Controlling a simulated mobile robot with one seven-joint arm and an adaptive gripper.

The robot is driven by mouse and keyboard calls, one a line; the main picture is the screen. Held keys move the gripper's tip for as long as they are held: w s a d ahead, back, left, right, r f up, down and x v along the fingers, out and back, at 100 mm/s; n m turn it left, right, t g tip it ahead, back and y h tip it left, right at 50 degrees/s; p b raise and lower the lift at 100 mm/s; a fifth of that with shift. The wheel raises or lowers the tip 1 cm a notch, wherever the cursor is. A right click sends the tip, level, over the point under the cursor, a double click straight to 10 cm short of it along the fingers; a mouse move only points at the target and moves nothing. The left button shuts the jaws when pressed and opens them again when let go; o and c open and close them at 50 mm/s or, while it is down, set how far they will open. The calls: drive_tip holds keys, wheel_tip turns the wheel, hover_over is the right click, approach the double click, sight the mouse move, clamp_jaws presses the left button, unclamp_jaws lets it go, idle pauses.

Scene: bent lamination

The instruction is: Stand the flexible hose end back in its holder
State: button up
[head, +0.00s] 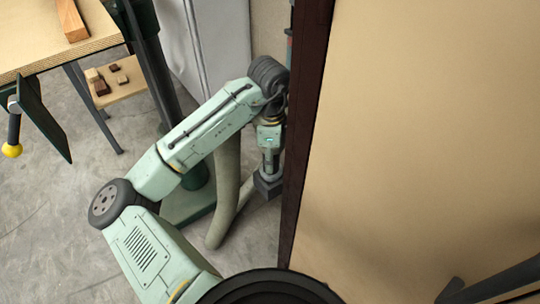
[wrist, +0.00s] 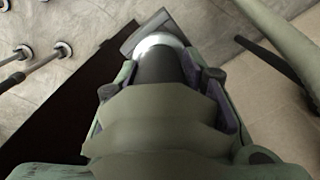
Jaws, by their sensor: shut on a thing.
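My gripper (head: 269,163) points down beside the dark edge of a tall panel in the head view. In the wrist view my gripper (wrist: 160,76) has its two fingers on either side of a black tube end (wrist: 155,66) with a bright metal ring and a grey flat piece at its tip. I take this as the hose end; in the head view a dark block (head: 268,187) shows below the fingers. The grey-green flexible hose (head: 225,190) hangs behind my arm, bends near the floor and rises towards my gripper. I cannot make out the holder for certain.
The tall tan panel (head: 420,140) with a dark edge (head: 305,130) stands close right of my gripper. A workbench (head: 45,45) is at upper left, with a low shelf of wood pieces (head: 112,80). Metal rods (wrist: 38,60) show left in the wrist view. Floor at lower left is clear.

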drive_tip(key=shift+f, duration=0.15)
drive_tip(key=shift+f+b, duration=0.6)
drive_tip(key=shift+f, duration=0.15)
drive_tip(key=o, duration=1.1)
wheel_tip(320, 180, up, 12)
drive_tip(key=shift+r, duration=0.1)
